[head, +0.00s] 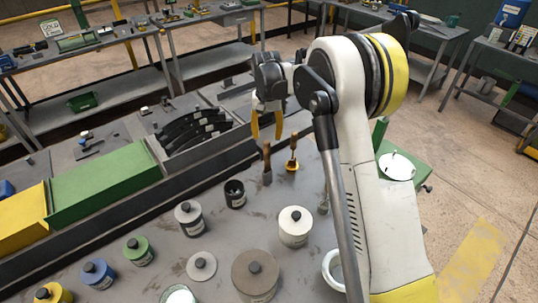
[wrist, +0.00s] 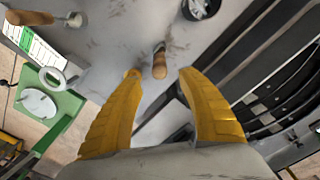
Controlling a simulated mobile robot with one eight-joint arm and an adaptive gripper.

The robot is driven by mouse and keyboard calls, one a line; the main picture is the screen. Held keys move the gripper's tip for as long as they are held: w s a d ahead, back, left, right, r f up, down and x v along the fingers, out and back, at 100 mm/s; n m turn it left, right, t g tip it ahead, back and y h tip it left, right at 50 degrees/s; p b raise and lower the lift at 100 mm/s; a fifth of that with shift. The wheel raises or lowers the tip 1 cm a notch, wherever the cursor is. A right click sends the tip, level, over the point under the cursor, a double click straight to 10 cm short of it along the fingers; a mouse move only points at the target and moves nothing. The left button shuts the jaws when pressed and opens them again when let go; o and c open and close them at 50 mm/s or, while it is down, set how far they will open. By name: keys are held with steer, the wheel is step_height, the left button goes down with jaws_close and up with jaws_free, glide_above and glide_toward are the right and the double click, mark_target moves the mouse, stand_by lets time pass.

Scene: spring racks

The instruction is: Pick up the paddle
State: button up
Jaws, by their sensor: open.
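My gripper (head: 267,126) is open and empty, its yellow fingers hanging down above the far side of the grey worktop. Below it, a tool with a wooden handle (head: 267,155) stands near the far edge. In the wrist view this wooden handle (wrist: 159,64) shows between and beyond the two fingertips, not visibly touching either. A second wooden-handled tool (head: 292,148) with a yellowish lower end stands just to the right; I cannot tell for sure which one is the paddle. Another wooden-handled tool (wrist: 32,17) shows at the upper left of the wrist view.
A small black cup (head: 234,194) stands left of the tools. Several lidded jars, such as a white one (head: 295,230) and a grey one (head: 189,219), fill the nearer worktop. A rack of dark curved parts (head: 195,130) and a green box (head: 105,188) border the left.

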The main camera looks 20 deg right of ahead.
mark_target(266, 141)
steer(key=f, duration=0.3)
steer(key=shift+s+a, duration=0.15)
steer(key=shift+a, duration=0.05)
step_height(266, 141, down, 6)
steer(key=shift+s+d+f+b, duration=0.1)
steer(key=shift+b, duration=0.45)
jaws_close()
